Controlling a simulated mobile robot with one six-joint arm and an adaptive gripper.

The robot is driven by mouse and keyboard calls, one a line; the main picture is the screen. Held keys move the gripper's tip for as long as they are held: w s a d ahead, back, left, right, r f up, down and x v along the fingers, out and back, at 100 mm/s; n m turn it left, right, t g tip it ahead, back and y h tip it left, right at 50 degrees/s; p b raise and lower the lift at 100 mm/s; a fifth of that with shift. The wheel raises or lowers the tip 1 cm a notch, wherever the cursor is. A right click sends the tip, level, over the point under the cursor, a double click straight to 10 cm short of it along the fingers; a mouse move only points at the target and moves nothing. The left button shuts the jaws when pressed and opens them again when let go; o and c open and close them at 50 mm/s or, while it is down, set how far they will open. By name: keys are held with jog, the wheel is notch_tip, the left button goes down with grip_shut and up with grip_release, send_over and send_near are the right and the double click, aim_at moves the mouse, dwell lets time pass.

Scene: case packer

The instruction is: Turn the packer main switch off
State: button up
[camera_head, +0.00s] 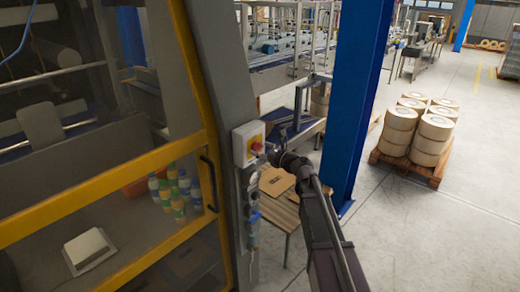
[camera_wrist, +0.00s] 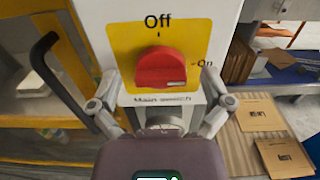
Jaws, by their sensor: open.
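The packer main switch is a red rotary knob (camera_wrist: 162,68) on a yellow plate (camera_wrist: 125,42), fixed to a white box. In the wrist view "Off" is printed above the knob and "On" to its right. The white mark on the knob lies at its lower right, on the "On" side. In the head view the red knob (camera_head: 257,147) sits on the box (camera_head: 240,153) on the packer's grey post. My gripper (camera_wrist: 160,88) is open, its fingers spread to the left and right, just below and in front of the knob. I see no contact with the knob.
A yellow-framed door (camera_head: 150,165) with a black handle (camera_head: 209,183) is left of the switch. Below the box are further controls on the post. A table with flat cardboard (camera_head: 278,182) and a blue column (camera_head: 357,90) stand to the right.

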jog(key=c, duration=1.1)
jog(key=shift+c, duration=0.2)
jog(key=shift+n, duration=0.3)
jog(key=n, duration=0.8)
jog(key=shift+n, duration=0.3)
jog(key=n, duration=0.4)
jog(key=shift+s+n, duration=0.1)
jog(key=shift+n, duration=0.2)
jog(key=n, duration=0.4)
jog(key=shift+a+f, duration=0.1)
